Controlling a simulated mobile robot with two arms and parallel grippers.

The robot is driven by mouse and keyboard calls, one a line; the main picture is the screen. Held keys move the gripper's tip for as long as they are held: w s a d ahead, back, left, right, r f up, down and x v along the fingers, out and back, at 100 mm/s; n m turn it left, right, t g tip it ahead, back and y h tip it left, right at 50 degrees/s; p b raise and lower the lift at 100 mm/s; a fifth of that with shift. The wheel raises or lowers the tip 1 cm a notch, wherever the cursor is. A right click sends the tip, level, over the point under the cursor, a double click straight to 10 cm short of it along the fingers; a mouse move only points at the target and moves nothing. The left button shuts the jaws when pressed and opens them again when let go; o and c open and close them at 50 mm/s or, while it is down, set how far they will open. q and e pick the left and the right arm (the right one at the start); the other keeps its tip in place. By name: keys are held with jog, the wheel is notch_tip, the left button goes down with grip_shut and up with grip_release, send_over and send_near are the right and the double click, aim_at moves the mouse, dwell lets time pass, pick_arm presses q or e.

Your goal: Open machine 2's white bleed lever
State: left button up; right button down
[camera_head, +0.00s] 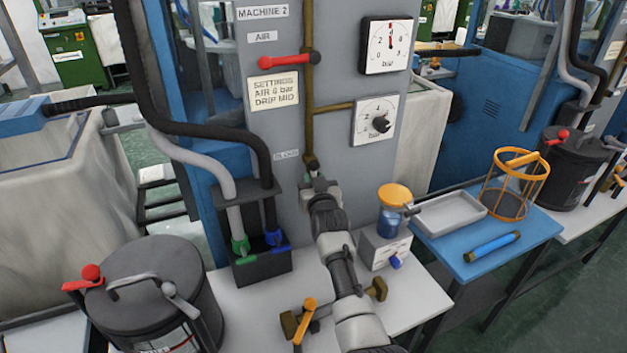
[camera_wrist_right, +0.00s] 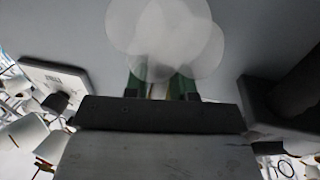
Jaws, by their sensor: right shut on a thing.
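Machine 2's grey panel (camera_head: 232,75) stands upright in the middle of the head view, with a small, faint label (camera_head: 286,155) that seems to read "BLEED". Right of this label a brass pipe (camera_head: 308,110) comes down to a dark fitting (camera_head: 312,163). My right gripper (camera_head: 317,181) is shut at this fitting, and its body hides the white bleed lever there. In the right wrist view the gripper's fingers (camera_wrist_right: 163,88) point at the grey panel. Pale, see-through round shapes (camera_wrist_right: 165,35) cover the fingertips. The lever's angle cannot be told. My left gripper is not in view.
A red lever (camera_head: 288,60) and two gauges (camera_head: 386,45) are on the panel above. A black holder with hoses (camera_head: 262,265) stands left of my arm. A blue jar with an orange lid (camera_head: 391,215) stands close on its right. A black pot (camera_head: 150,265) is front left.

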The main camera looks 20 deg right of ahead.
jog(key=shift+f, duration=0.1)
jog(key=c, duration=1.1)
grip_release()
jog(key=shift+s+a+r+p, duration=0.1)
jog(key=shift+s+r+p, duration=0.1)
jog(key=shift+s+p, duration=0.35)
jog(key=s+a+p, duration=0.1)
jog(key=s+p, duration=0.6)
jog(key=s, duration=0.2)
jog(key=shift+s+a+f+p, duration=0.15)
jog(key=shift+s+a+p, duration=0.15)
jog(key=shift+a, duration=0.05)
